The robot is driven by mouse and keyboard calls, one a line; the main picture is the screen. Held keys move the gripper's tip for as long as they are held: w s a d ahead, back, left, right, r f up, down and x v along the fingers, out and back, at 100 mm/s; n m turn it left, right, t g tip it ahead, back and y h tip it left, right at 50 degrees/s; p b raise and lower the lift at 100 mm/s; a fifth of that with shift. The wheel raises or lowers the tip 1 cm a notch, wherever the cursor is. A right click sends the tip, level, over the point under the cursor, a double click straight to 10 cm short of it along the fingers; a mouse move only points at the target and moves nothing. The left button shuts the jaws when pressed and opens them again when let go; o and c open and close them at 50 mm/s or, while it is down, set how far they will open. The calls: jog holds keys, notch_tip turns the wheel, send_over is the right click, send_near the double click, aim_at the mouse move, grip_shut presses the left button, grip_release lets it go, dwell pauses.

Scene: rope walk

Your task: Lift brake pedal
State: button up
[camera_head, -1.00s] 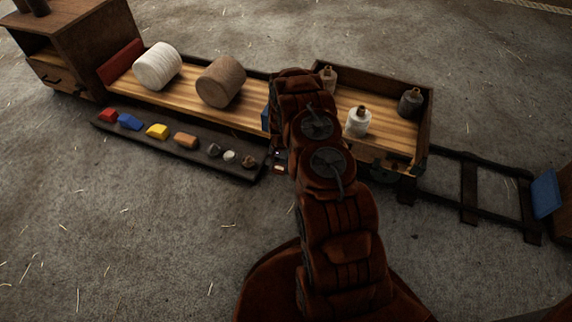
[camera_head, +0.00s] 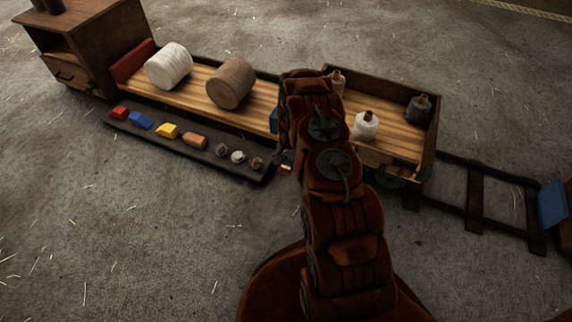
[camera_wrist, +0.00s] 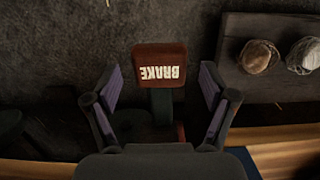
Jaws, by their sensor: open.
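The brake pedal (camera_wrist: 160,62) shows in the wrist view as a red-brown plate with the upside-down white word BRAKE, on a dark stem. My gripper (camera_wrist: 158,80) is open, with one finger on each side of the pedal and a visible gap on both sides. I cannot tell the height between fingers and pedal. In the head view my arm covers the gripper and most of the area around the pedal, at the side of the wooden wagon (camera_head: 200,96).
A dark side board (camera_head: 225,168) holds several coloured blocks and small lumps; its end shows at right in the wrist view (camera_wrist: 262,90). Rails (camera_head: 475,200) lie right; the front floor is clear.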

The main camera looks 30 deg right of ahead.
aim_at(288, 164)
notch_tip(288, 164, up, 12)
jog(key=d, duration=0.1)
jog(key=shift+w+d, duration=0.15)
jog(key=shift+w, duration=0.3)
dwell(0.9)
